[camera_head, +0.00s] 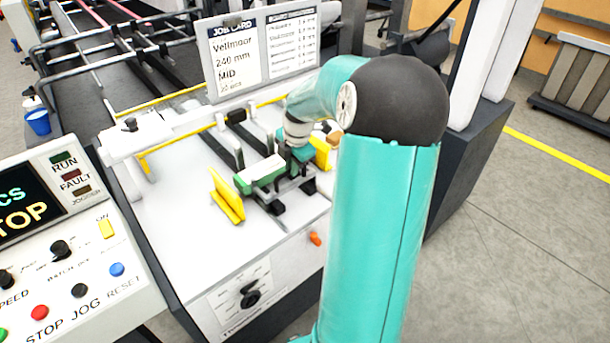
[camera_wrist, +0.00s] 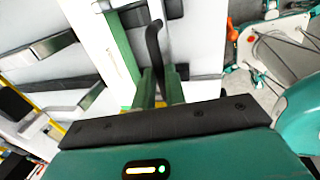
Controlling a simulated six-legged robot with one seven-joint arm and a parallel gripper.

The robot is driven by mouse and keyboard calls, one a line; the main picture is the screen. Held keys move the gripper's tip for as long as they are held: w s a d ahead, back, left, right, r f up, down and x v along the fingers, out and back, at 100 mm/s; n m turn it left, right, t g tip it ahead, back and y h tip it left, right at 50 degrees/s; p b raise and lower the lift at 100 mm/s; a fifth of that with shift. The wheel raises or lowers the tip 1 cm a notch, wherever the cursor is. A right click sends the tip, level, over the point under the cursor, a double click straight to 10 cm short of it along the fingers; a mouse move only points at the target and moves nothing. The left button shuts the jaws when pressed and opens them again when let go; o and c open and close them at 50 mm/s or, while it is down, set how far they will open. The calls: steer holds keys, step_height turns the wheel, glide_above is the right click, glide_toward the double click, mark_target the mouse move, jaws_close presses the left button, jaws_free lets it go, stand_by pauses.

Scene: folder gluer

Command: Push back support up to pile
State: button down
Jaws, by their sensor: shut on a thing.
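The pile (camera_head: 260,174), a white block with green edges, lies on the white machine bed. It also shows in the wrist view (camera_wrist: 92,35) as a long white body with a green side. My gripper (camera_head: 297,163) is just right of the pile. In the wrist view my gripper's green fingers (camera_wrist: 160,88) are shut on an upright, curved black handle (camera_wrist: 154,42), which seems to belong to the back support. The support's body is mostly hidden by my gripper, and I cannot tell whether it touches the pile.
Yellow side guides stand left (camera_head: 227,196) and right (camera_head: 323,152) of the pile. Dark rails (camera_head: 222,150) run behind it. A job card (camera_head: 263,55) stands at the back. The front bed is clear.

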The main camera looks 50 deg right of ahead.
steer(key=w, duration=0.4)
steer(key=shift+w+d+r, duration=0.1)
steer(key=shift+w+d, duration=0.1)
steer(key=shift+d, duration=0.1)
steer(key=c, duration=1.5)
jaws_free()
steer(key=shift+o, duration=0.2)
step_height(320, 180, up, 14)
steer(key=s, duration=0.2)
steer(key=shift+s+a+f, duration=0.2)
steer(key=shift+s+f, duration=0.05)
steer(key=shift+s, duration=0.1)
